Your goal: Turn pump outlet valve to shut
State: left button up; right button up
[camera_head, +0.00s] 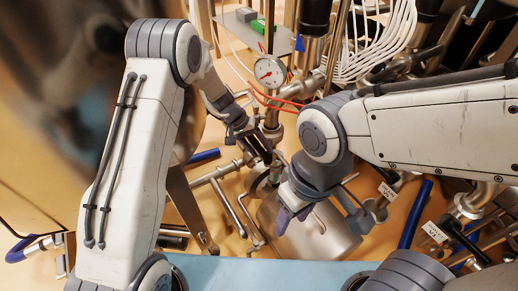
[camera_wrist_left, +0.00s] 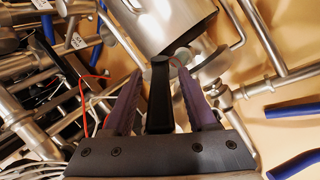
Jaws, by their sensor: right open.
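A black lever handle (camera_wrist_left: 160,95) stands between the two purple fingers of my left gripper (camera_wrist_left: 158,85) in the left wrist view. Narrow gaps show on both sides of it, so the fingers look open around it. In the head view my left gripper (camera_head: 262,150) is at the pipework below the gauge; its fingers partly hide the valve there. No label shows on this valve, so I cannot tell whether it is the pump outlet valve. My right gripper (camera_head: 318,218) is open and empty, in front of a steel cylinder (camera_head: 335,237).
A round dial gauge (camera_head: 269,72) with red tubes stands above my left gripper. White-tagged valves (camera_head: 434,232) and blue-handled pipes (camera_head: 416,214) lie to the right. White cables (camera_head: 375,40) crowd the back. A light blue surface (camera_head: 240,271) runs along the front.

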aim_at(259, 144)
pick_arm(q)
jog(key=shift+r, duration=0.55)
notch_tip(259, 144, up, 3)
jog(key=shift+r+p, duration=0.15)
jog(key=shift+p, duration=0.65)
jog(key=s+d+r+p, duration=0.2)
jog(key=s+d+r, duration=0.3)
jog(key=d, duration=0.5)
jog(key=shift+s+r, duration=0.35)
jog(key=shift+r, duration=0.45)
